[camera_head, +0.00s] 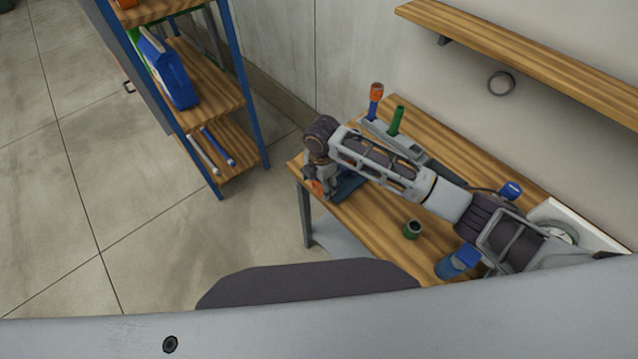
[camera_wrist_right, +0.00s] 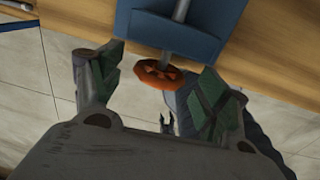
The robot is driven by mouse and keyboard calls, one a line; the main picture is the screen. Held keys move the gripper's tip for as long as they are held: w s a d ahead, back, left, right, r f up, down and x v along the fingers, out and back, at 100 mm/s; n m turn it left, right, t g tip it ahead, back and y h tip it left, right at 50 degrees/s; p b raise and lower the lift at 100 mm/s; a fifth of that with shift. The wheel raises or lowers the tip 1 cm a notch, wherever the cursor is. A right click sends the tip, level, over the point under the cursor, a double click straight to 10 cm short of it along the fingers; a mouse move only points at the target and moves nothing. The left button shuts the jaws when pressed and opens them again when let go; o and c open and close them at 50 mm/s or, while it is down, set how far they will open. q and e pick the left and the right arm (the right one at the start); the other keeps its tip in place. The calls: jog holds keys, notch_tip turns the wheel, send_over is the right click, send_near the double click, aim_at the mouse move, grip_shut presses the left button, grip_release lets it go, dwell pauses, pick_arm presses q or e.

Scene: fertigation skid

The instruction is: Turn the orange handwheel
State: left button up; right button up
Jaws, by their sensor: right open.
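The orange handwheel (camera_wrist_right: 160,74) sits on the end of a grey stem in front of a blue block (camera_wrist_right: 178,38) in the right wrist view. It lies between the two spread green-padded fingers of my right gripper (camera_wrist_right: 157,90), near their tips, and I see no clear contact. In the head view the wheel shows as a small orange patch (camera_head: 317,186) at the bench's left end, partly hidden by the gripper. My right arm reaches over the bench from the right, with its gripper pointing down. My left gripper is not in view.
The wooden bench (camera_head: 375,222) carries a green cup (camera_head: 412,229), a blue container (camera_head: 457,261), a green cylinder (camera_head: 396,121) and an orange-topped blue item (camera_head: 375,100). A blue-framed shelf (camera_head: 228,88) stands at left. Open tiled floor lies left of the bench.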

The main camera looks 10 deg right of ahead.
jog(key=shift+f, duration=0.55)
jog(key=c, duration=1)
jog(key=shift+w+a+g+h, duration=0.1)
jog(key=shift+w+g+h, duration=0.05)
jog(key=shift+g+h, duration=0.55)
jog(key=shift+w+a+g+h, duration=0.15)
jog(key=shift+g+h, duration=0.35)
jog(key=shift+g, duration=0.4)
jog(key=shift+g+h+b, duration=0.4)
jog(key=shift+g+h, duration=0.1)
jog(key=shift+g, duration=0.2)
jog(key=o, duration=1)
jog(key=shift+w, duration=0.1)
